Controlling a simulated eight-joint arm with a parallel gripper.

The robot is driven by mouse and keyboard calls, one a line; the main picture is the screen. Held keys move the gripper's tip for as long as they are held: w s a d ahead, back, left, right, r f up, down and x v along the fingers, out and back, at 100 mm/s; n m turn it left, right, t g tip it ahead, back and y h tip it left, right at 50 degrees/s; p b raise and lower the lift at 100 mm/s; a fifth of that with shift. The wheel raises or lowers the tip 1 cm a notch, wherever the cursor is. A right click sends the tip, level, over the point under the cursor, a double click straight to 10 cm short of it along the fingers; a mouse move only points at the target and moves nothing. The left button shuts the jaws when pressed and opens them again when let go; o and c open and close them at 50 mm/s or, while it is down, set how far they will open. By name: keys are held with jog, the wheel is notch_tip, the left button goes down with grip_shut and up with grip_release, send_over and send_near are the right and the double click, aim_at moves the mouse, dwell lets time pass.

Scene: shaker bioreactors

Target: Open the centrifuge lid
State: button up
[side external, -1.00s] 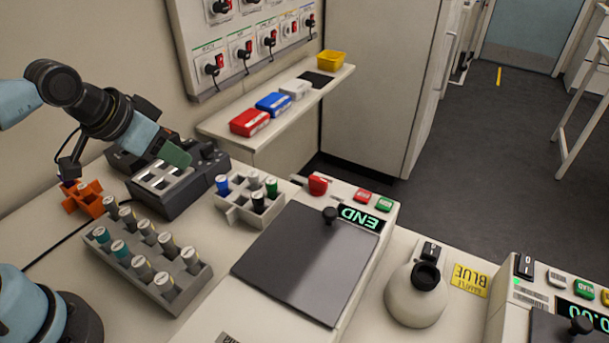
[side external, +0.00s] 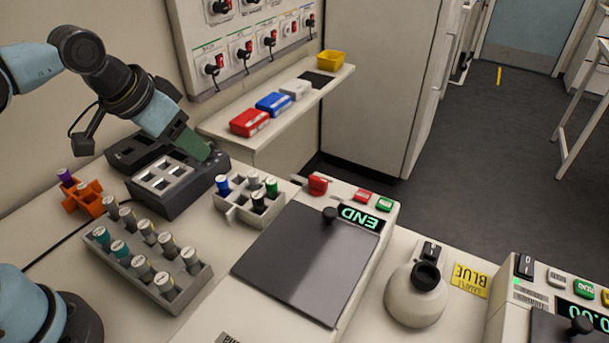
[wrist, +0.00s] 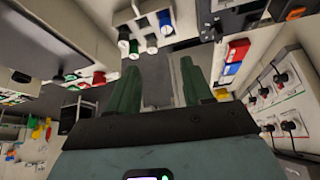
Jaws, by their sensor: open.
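The centrifuge (side external: 382,237) is a cream box in the middle of the side view. In the wrist view a dark panel that looks like the lid (wrist: 45,45) is at the left. My gripper (side external: 205,152) has green fingers and is above the grey block device, left of and apart from the lid. In the wrist view my gripper (wrist: 160,80) is open, with nothing between the fingers.
A small vial rack (side external: 232,213) stands between my gripper and the centrifuge. A larger grey vial rack (side external: 200,290) and an orange rack (side external: 85,197) are at left. A wall shelf (side external: 225,128) with coloured boxes is behind. A round cream device (side external: 415,298) stands right of the centrifuge.

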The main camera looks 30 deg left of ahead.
jog(key=w+d+r+m+g, duration=0.2)
jog(key=w+d+r, duration=0.1)
jog(key=d, duration=0.3)
jog(key=w+d+r+m+g, duration=0.1)
jog(key=w+d+r+m, duration=0.1)
jog(key=d, duration=0.4)
jog(key=m+g, duration=0.3)
send_over(330, 211)
jog(key=shift+y, duration=0.4)
notch_tip(330, 211, down, 11)
jog(key=shift+f, duration=0.1)
grip_shut()
